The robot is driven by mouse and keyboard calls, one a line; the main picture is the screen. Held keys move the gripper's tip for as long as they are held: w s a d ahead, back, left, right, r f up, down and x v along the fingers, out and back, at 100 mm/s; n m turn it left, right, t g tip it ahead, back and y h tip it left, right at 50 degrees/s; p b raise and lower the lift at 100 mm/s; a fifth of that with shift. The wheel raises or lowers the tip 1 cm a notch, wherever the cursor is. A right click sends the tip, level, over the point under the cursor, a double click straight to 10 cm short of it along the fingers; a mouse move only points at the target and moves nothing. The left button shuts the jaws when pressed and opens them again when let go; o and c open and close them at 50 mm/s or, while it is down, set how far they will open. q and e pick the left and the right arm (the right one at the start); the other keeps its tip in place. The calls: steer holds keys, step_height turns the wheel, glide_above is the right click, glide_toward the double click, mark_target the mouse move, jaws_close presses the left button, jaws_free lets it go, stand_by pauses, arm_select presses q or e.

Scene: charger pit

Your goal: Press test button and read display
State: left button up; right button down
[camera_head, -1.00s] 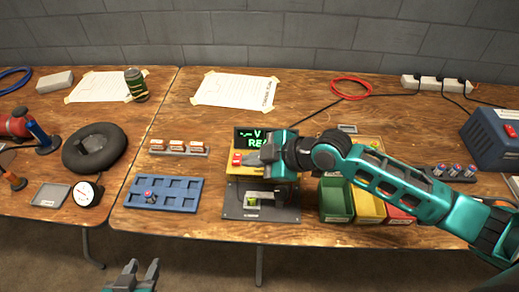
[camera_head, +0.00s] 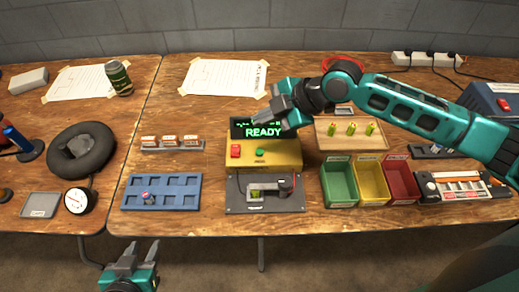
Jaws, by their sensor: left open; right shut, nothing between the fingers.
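The yellow tester (camera_head: 285,158) stands in the middle of the right-hand table. Its dark display (camera_head: 243,122) shows "READY" in green, with an upper line partly hidden by my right gripper. A red button (camera_head: 236,151) and a green button (camera_head: 260,152) sit on its sloped front. In front is a dark plate (camera_head: 235,190) with a cradle holding a small yellow-green thing (camera_head: 255,195). My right gripper (camera_head: 268,120) is shut and empty, over the display's right part, above the buttons. My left gripper (camera_head: 141,250) is open and empty, below the table's front edge.
Green (camera_head: 328,181), yellow (camera_head: 384,201) and red bins (camera_head: 414,199) stand right of the tester. Behind them is a wooden tray (camera_head: 324,143) with three batteries. A blue tray (camera_head: 132,189) with one cell lies left. A black ring (camera_head: 61,167) lies further left.

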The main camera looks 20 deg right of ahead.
steer(key=f, duration=0.1)
steer(key=b, duration=0.5)
glide_above(263, 154)
step_height(263, 154, down, 7)
steer(key=shift+f, duration=0.35)
stand_by(1.4)
steer(key=shift+b, duration=0.3)
steer(key=shift+f, duration=0.4)
